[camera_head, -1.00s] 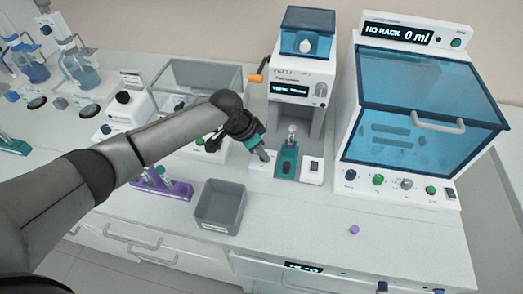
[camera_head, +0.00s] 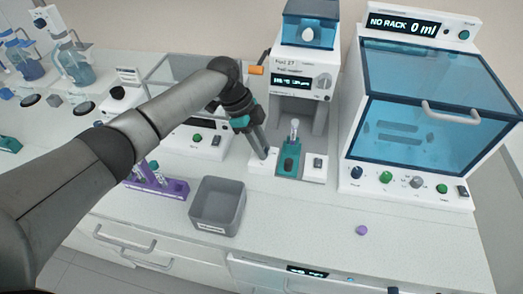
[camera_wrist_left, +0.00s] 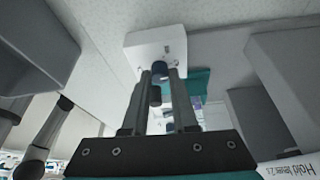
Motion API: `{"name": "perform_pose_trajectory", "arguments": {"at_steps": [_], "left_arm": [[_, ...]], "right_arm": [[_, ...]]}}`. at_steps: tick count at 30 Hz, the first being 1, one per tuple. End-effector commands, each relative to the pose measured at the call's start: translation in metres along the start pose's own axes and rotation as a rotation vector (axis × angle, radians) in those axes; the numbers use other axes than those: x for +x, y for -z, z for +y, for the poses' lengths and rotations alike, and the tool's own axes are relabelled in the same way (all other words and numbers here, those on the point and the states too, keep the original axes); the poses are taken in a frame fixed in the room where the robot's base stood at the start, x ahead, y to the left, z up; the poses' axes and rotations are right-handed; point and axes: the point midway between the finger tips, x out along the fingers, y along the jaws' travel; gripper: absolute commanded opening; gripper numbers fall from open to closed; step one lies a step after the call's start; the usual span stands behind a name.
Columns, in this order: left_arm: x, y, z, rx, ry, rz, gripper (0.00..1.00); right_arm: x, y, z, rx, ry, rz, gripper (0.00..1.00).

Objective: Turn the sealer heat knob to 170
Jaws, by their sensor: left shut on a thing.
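The sealer (camera_head: 307,62) is the white unit with a blue top and a small lit display (camera_head: 292,81), whose text is too small to read surely. A white block (camera_head: 259,168) stands at its front left; it also shows in the wrist view (camera_wrist_left: 143,43). My left gripper (camera_head: 268,156) comes down onto this block. In the wrist view its fingers (camera_wrist_left: 160,72) are shut around a dark round knob (camera_wrist_left: 158,68) on the block. The fingers hide the knob in the head view, and no dial mark is legible. My right gripper is not in view.
A teal holder (camera_head: 281,170) with a clear tube stands just right of the gripper, then a white block with a dark switch (camera_head: 317,163). A grey bin (camera_head: 217,206) and a purple rack (camera_head: 175,188) stand front left. A blue-windowed cabinet (camera_head: 432,133) stands right.

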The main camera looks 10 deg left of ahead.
Motion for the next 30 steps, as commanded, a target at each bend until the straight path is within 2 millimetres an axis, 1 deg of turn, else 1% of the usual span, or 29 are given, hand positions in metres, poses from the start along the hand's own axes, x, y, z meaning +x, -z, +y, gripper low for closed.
{"name": "perform_pose_trajectory", "arguments": {"at_steps": [1,9,17,27,28,30], "left_arm": [[0.002,0.0,-0.001,0.026,-0.01,0.001,0.0],[0.001,0.0,-0.001,0.132,-0.055,-0.001,0.0],[0.0,0.0,-0.001,0.166,-0.068,-0.002,0.0],[0.0,0.0,-0.001,0.166,-0.068,-0.003,0.0],[0.0,0.0,-0.001,0.166,-0.068,-0.003,0.29],[0.0,0.0,-0.001,0.166,-0.068,-0.003,0.37]], "right_arm": [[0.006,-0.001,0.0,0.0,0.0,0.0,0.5],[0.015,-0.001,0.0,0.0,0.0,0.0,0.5],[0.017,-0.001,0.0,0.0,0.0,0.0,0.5],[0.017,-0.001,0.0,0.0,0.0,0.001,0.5],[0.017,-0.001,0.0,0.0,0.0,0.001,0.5],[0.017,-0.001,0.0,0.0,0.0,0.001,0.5]]}}
